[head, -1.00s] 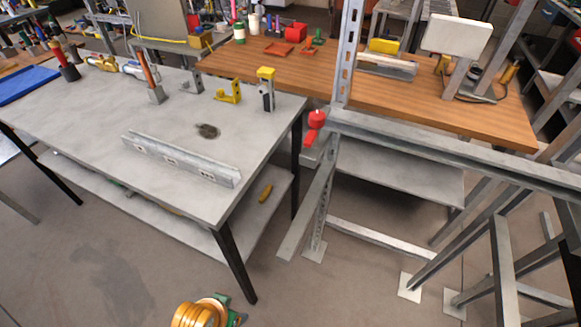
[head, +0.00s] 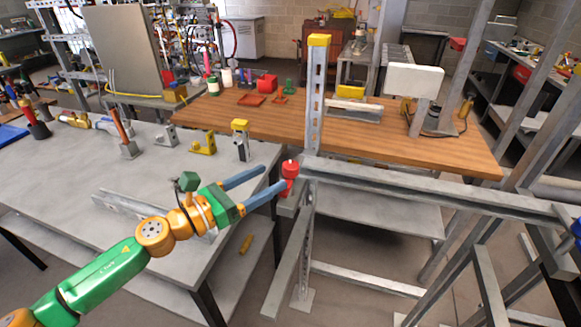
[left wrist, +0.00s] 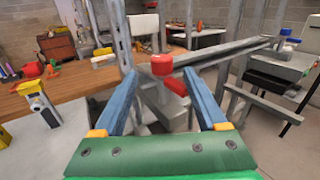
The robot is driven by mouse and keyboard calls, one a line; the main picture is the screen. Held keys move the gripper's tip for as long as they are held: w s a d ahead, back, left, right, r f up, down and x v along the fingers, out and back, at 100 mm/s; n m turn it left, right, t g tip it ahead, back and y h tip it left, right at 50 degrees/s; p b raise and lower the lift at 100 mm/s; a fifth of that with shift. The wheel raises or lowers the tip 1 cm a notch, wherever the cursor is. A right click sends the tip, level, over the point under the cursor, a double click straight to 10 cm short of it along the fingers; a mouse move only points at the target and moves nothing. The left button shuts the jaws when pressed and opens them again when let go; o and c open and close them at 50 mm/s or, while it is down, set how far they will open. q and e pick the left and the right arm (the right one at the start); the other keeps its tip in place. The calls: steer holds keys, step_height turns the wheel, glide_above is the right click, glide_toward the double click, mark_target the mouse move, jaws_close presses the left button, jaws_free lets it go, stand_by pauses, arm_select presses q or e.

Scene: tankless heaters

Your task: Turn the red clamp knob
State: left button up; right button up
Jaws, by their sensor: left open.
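The red clamp knob (head: 291,166) sits on the clamp at the left end of a grey metal rail, beside the upright post. It also shows in the left wrist view (left wrist: 162,65), with a red part (left wrist: 176,87) just below and to its right. My left gripper (head: 275,179) is open, its two blue fingers pointing towards the knob. In the left wrist view the knob appears between the fingers, beyond or near their tips (left wrist: 157,77); contact cannot be told. My right gripper is not in view.
The perforated upright post (head: 316,100) with a yellow cap stands just right of the knob. The rail (head: 430,190) runs right from it. A grey table (head: 60,165) with brackets is at left, a wooden bench (head: 390,145) behind.

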mark_target(284, 170)
arm_select(q)
steer(key=shift+m, duration=0.3)
steer(key=p+x, duration=0.1)
steer(key=x, duration=0.6)
steer(key=shift+s+d+p, duration=0.1)
steer(key=shift+p, duration=0.2)
steer(key=shift+s, duration=0.1)
steer(key=shift+c, duration=1)
jaws_close()
